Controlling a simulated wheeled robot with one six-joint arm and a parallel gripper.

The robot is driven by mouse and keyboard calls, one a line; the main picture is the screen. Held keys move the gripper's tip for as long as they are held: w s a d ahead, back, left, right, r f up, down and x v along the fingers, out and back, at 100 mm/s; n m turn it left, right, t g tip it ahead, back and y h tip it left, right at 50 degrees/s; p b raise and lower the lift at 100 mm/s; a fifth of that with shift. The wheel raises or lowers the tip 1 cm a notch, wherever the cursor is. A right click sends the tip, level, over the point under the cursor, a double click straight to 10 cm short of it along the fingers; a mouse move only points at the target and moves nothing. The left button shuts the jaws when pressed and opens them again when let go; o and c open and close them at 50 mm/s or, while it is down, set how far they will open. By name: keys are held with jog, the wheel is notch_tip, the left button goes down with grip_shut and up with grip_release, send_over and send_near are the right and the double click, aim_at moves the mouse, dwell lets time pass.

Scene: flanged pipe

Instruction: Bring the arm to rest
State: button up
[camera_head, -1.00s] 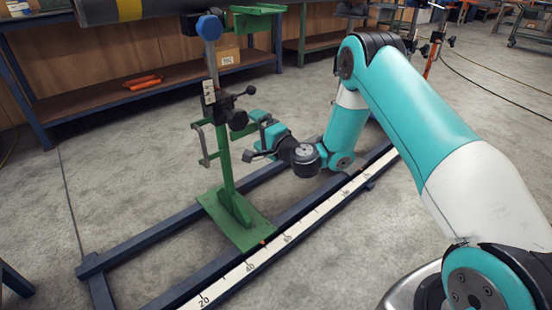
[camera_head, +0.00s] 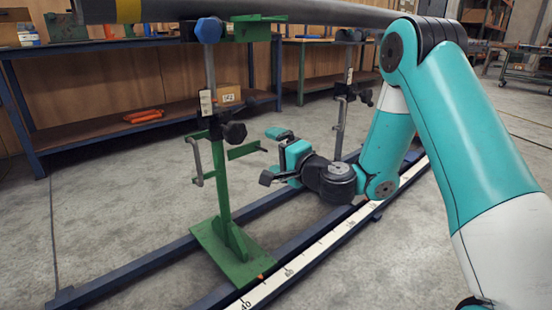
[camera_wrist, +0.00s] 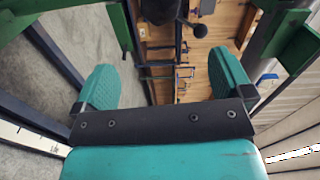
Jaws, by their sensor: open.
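My gripper (camera_head: 272,157) is in the middle of the head view, at the end of my bent teal and white arm. It is open and empty, its fingers pointing left toward the green pipe stand (camera_head: 226,205). In the wrist view my two teal fingers (camera_wrist: 160,85) are wide apart with nothing between them. The gripper looks close to the stand's post and side bracket, but I cannot tell the exact gap. The grey pipe (camera_head: 270,11) lies along the top of the head view, above the gripper.
Blue floor rails (camera_head: 130,268) with a white numbered scale (camera_head: 310,257) run beneath the arm. A second stand (camera_head: 343,110) is farther back. A blue-framed workbench (camera_head: 100,125) holds orange tools (camera_head: 143,116) and a cardboard box (camera_head: 228,93). The concrete floor at left is clear.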

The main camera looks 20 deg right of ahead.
dwell(0.3)
jog(key=s+a+r+n+g+y+p, duration=0.2)
jog(key=s+a+r+n+g+y, duration=0.15)
jog(key=s+a+n+g, duration=0.35)
jog(key=s+a+r+n+g+y+p, duration=0.3)
jog(key=s+a+r+n+g, duration=0.2)
jog(key=s+a+n, duration=0.4)
jog(key=s+d+r+n+g+h+p, duration=0.1)
jog(key=s+d+n+g+h+p, duration=0.2)
jog(key=s, duration=0.6)
jog(key=s+d+r+n+g+h, duration=0.1)
jog(key=s+d+r+g+h, duration=0.15)
jog(key=s+h, duration=0.4)
notch_tip(320, 180, up, 37)
jog(key=s+y+p, duration=0.1)
jog(key=p, duration=3.6)
jog(key=shift+s+d+f+y+p, duration=0.2)
jog(key=shift+d+y+p, duration=0.05)
jog(key=shift+y+p, duration=0.1)
